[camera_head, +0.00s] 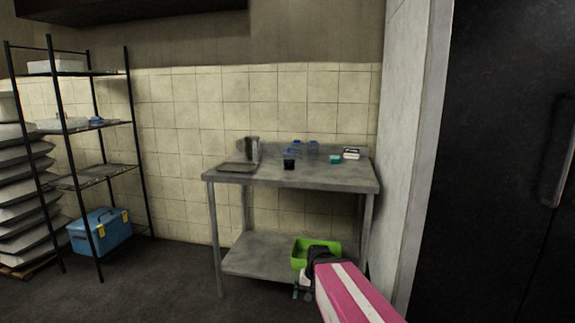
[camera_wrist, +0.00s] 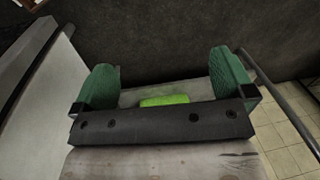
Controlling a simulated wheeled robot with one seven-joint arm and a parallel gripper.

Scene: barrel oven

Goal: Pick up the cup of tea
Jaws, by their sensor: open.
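A small dark cup (camera_head: 289,163) stands on the top of the metal table (camera_head: 235,179), near its middle. It may be the cup of tea, but its contents are too small to tell. My gripper (camera_head: 302,291) is low in front of the table's right part, below the tabletop and well apart from the cup. In the wrist view my gripper (camera_wrist: 166,82) has its two green fingers spread wide, with nothing held between them. The cup does not show in the wrist view.
A tray (camera_head: 237,167) and a metal pitcher (camera_head: 252,149) are left of the cup. Blue-tinted glassware (camera_head: 313,150) stands behind it; a teal item (camera_head: 336,158) lies to the right. A green bin (camera_head: 318,249) is on the lower shelf. A wall (camera_head: 402,130) bounds the right.

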